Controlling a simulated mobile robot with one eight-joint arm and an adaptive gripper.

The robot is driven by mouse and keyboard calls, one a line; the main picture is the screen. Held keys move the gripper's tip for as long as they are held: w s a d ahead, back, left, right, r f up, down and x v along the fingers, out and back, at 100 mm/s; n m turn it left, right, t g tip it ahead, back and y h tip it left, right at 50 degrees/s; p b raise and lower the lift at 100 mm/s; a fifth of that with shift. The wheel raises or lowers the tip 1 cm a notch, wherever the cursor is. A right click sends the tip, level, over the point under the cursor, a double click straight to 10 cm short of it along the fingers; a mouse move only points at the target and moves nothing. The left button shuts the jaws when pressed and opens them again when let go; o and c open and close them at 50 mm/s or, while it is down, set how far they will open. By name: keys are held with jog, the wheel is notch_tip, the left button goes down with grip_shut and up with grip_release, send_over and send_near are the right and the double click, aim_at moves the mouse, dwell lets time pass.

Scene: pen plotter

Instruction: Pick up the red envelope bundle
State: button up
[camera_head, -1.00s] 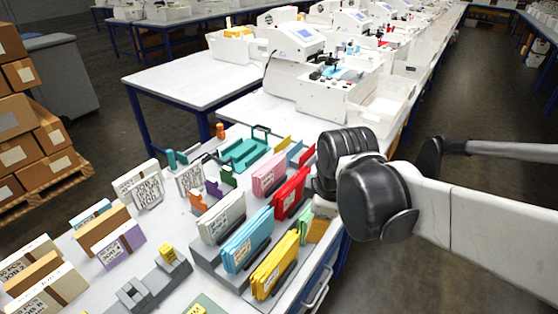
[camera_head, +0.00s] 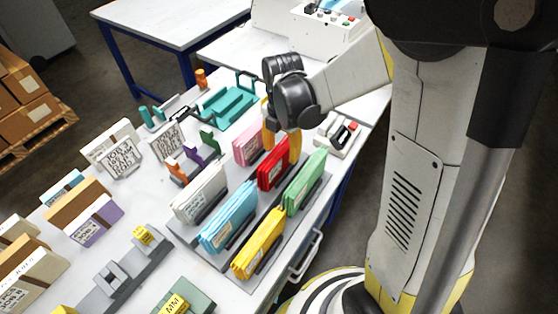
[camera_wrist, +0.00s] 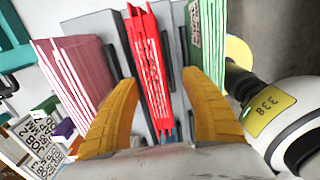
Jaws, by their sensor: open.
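The red envelope bundle (camera_head: 270,172) stands upright in a slot of the grey rack (camera_head: 212,250), between the pink bundle (camera_head: 247,146) and the green bundle (camera_head: 304,180). My gripper (camera_head: 281,146) is above it, pointing down, with its yellow fingers open. In the wrist view the red bundle (camera_wrist: 150,70) lies between the two separated fingers of my gripper (camera_wrist: 161,80), with gaps on both sides. The pink bundle (camera_wrist: 68,75) is left of the left finger, and the green bundle (camera_wrist: 212,45) is close beyond the right finger.
The white bundle (camera_head: 196,197), blue bundle (camera_head: 229,218) and yellow bundle (camera_head: 259,245) stand nearer in the same rack. Boxes and label cards fill the table's left side. A small white device (camera_head: 338,137) with a red button sits right of the rack.

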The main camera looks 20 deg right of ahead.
jog(key=f, duration=0.1)
jog(key=f+b, duration=0.1)
jog(key=f, duration=0.1)
jog(key=f+b, duration=0.1)
jog(key=f, duration=0.1)
jog(key=shift+w+a, duration=0.2)
jog(key=shift+w, duration=0.15)
jog(key=shift+r, duration=0.1)
jog(key=shift+c, duration=0.4)
grip_shut()
